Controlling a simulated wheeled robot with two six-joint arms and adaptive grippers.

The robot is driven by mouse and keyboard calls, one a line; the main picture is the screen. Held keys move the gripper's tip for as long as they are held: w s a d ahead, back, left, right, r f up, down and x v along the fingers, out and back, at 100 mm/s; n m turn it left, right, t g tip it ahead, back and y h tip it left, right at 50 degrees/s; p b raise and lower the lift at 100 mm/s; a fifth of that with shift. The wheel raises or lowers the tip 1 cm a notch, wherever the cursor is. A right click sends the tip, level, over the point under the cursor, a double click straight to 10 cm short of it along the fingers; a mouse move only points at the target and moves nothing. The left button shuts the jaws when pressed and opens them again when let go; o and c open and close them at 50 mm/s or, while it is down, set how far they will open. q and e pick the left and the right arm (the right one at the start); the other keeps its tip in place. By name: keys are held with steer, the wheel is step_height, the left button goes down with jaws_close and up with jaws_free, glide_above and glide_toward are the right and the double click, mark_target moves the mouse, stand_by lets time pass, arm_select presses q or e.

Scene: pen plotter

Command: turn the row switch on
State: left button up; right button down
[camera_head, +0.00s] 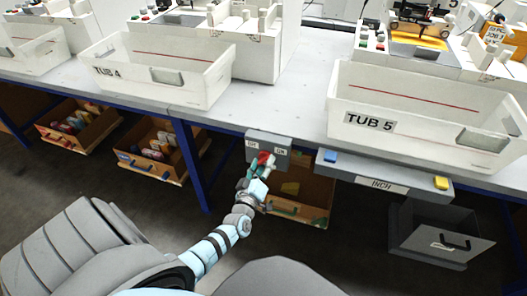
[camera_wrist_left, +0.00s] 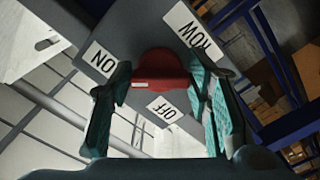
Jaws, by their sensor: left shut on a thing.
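The row switch is a grey box (camera_head: 283,141) hung under the table's front edge, with an OFF label and an ON label on its face. Its red knob (camera_head: 264,159) shows between the labels; the wrist view also shows the red knob (camera_wrist_left: 163,72), with a white mark on its left part, on the ON label (camera_wrist_left: 103,63) side. The OFF label (camera_wrist_left: 162,110) is below it in that view. My left gripper (camera_head: 262,172) is at the switch, its teal fingers (camera_wrist_left: 160,90) on both sides of the knob and shut on it. My right gripper is not in view.
Right of the switch, a grey INCH bar (camera_head: 378,186) has a blue and a yellow button. TUB 5 (camera_head: 370,123) and TUB 4 (camera_head: 140,77) stand on the table. An open bin (camera_head: 313,214) is below the switch; a blue table leg (camera_head: 191,165) is to its left.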

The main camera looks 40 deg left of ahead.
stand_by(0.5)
arm_select(q)
steer(key=o, duration=1.2)
steer(key=shift+c, duration=0.2)
steer(key=v, duration=1.2)
steer(key=shift+f+m, duration=0.1)
steer(key=shift+m, duration=0.2)
